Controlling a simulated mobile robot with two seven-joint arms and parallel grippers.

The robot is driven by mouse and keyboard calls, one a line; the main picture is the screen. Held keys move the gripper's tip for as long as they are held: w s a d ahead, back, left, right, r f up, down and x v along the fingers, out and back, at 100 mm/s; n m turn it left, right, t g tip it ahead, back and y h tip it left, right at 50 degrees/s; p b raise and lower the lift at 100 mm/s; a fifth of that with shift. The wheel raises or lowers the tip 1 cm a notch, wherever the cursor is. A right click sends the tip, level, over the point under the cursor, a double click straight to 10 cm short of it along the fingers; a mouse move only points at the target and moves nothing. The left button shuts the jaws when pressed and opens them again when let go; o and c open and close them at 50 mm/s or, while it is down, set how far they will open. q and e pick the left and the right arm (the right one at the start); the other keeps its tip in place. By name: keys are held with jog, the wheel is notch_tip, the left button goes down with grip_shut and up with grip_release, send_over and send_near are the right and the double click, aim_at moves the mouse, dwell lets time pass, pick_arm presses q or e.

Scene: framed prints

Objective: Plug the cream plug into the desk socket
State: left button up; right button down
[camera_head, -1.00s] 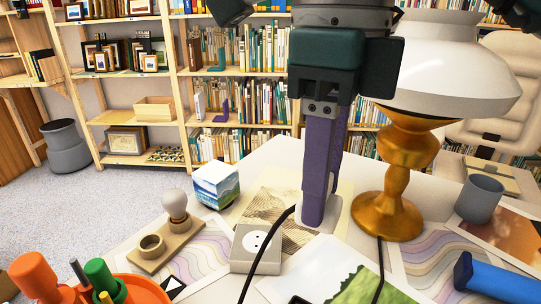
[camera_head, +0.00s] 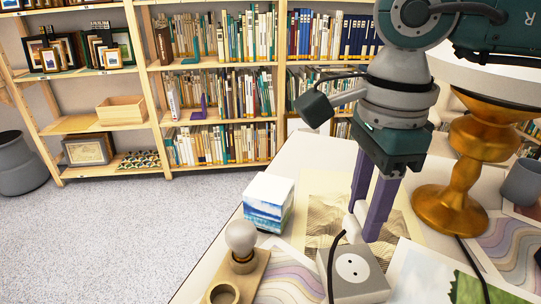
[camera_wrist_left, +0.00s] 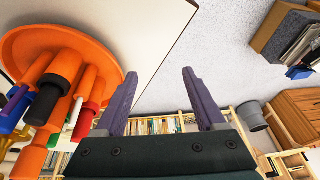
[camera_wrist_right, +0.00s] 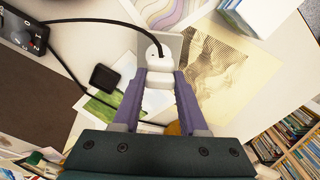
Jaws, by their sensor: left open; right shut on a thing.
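The cream plug (camera_head: 351,226) is between the purple fingers of my right gripper (camera_head: 364,222), which is shut on it. In the right wrist view the plug (camera_wrist_right: 159,78) sits between the fingertips, with a black cable running off to the upper left. The grey desk socket (camera_head: 356,288) stands just in front of the plug in the head view. Its round face with two holes is uncovered. Whether plug and socket box touch is unclear. My left gripper (camera_wrist_left: 160,85) is open and empty in the left wrist view, and out of the head view.
A gold lamp (camera_head: 462,180) stands right of my right gripper. A painted cube (camera_head: 268,203) and a bulb on a wooden base (camera_head: 241,240) stand to the left. Flat prints cover the desk.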

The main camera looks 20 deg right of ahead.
jog(key=shift+s+d, duration=0.2)
jog(key=shift+d, duration=0.05)
pick_arm(q)
jog(key=shift+s+d+f+b, duration=0.15)
jog(key=shift+f+b, duration=1)
jog(key=shift+f, duration=0.05)
jog(key=shift+s+d+f+b, duration=0.1)
jog(key=shift+d+f+b, duration=0.05)
jog(key=shift+f+b, duration=1)
pick_arm(e)
jog(key=shift+f, duration=2.9)
pick_arm(q)
jog(key=shift+d, duration=0.15)
jog(key=shift+f, duration=0.2)
jog(key=shift+f+b, duration=0.5)
jog(key=shift+b, duration=0.25)
pick_arm(e)
jog(key=shift+f, duration=0.55)
jog(key=shift+c, duration=1.8)
grip_release()
